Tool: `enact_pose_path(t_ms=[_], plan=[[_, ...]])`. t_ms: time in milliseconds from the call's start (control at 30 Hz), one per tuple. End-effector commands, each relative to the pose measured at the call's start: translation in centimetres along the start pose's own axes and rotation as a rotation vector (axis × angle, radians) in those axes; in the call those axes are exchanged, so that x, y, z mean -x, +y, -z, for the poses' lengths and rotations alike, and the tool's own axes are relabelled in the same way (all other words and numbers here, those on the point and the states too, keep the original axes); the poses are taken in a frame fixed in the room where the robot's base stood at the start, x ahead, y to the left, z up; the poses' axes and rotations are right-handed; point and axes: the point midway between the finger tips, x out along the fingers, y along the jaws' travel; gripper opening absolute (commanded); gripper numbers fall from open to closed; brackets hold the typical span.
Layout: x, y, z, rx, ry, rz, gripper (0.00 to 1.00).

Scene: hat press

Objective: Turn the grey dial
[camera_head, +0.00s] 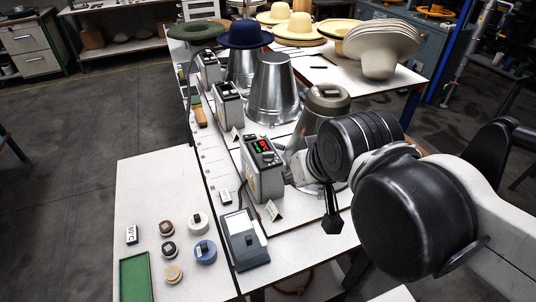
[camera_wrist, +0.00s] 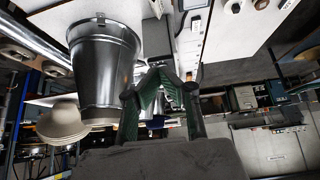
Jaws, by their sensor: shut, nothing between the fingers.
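I cannot make out the grey dial for certain in either view. A grey control box (camera_head: 264,170) with a red and green lit display stands on the white bench, in the middle of the head view. My wrist is just right of it, in front of the nearest metal cone. In the head view my fingertips cannot be made out clearly. In the wrist view my gripper (camera_wrist: 163,76) is shut and empty, its two dark fingers meeting at the tips. Beyond it, a dark grey box (camera_wrist: 156,41) shows against the white bench.
A grey flat device (camera_head: 245,248) sits at the bench front. Several small round pieces and a green tray (camera_head: 135,278) lie left. Stacked hats (camera_head: 383,45) stand behind.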

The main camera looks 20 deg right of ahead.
Motion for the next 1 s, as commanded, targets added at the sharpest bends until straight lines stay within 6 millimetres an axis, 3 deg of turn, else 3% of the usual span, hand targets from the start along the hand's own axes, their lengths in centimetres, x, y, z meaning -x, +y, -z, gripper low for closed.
enact_pose_path(t_ms=[233,433,700,1000], plan=[[0.0,0.0,0.0,0.000,0.000,0.000,0.00],[0.2,0.0,0.8,-0.050,-0.017,0.000,0.25],[0.3,0.0,5.4,-0.399,-0.139,-0.028,0.28],[-1.1,0.0,10.6,-0.848,-0.283,-0.129,0.28]])
